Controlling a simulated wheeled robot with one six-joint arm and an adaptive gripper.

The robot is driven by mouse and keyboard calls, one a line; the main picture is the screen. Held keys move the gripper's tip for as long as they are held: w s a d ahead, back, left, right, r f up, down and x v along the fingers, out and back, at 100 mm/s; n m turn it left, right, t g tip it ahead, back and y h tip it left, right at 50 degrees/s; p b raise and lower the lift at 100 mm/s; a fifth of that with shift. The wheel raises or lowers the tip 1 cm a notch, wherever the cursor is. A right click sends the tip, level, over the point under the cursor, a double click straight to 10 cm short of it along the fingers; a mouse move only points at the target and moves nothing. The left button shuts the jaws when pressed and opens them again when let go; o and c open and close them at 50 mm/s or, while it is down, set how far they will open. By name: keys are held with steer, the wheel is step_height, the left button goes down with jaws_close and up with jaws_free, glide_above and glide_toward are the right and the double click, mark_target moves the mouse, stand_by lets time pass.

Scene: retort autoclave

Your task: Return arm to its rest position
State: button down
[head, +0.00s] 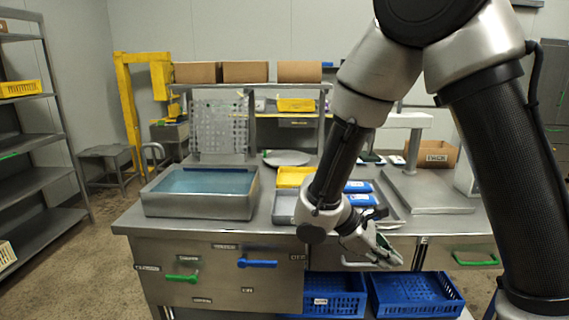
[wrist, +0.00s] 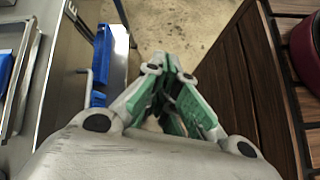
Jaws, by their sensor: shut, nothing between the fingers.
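My gripper (head: 386,254) is at the end of my arm, which comes down from the upper right in the head view. It hangs in front of the table's front edge, near the right-hand drawers. In the wrist view my gripper (wrist: 172,66) shows its green-lined fingers together and pointing at the speckled floor. Nothing is held between them. My arm hides part of the table's middle and right side.
The metal table (head: 270,208) carries a water-filled basin (head: 200,207) and a yellow tray (head: 294,177). Blue crates (head: 415,295) stand below it. A wooden slatted surface (wrist: 248,75) is at right in the wrist view.

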steer(key=s+d+r+m+t+y, duration=0.2)
steer(key=s+d+r+m+y, duration=0.2)
steer(key=r, duration=0.5)
steer(key=s+d+r+m+t+y, duration=0.2)
steer(key=s+d+r+m+y, duration=0.3)
steer(key=s+d+r+m, duration=0.3)
step_height(320, 180, up, 2)
steer(key=shift+s+d+m+t, duration=0.2)
steer(key=shift+s+m+t, duration=0.15)
steer(key=shift+m, duration=0.75)
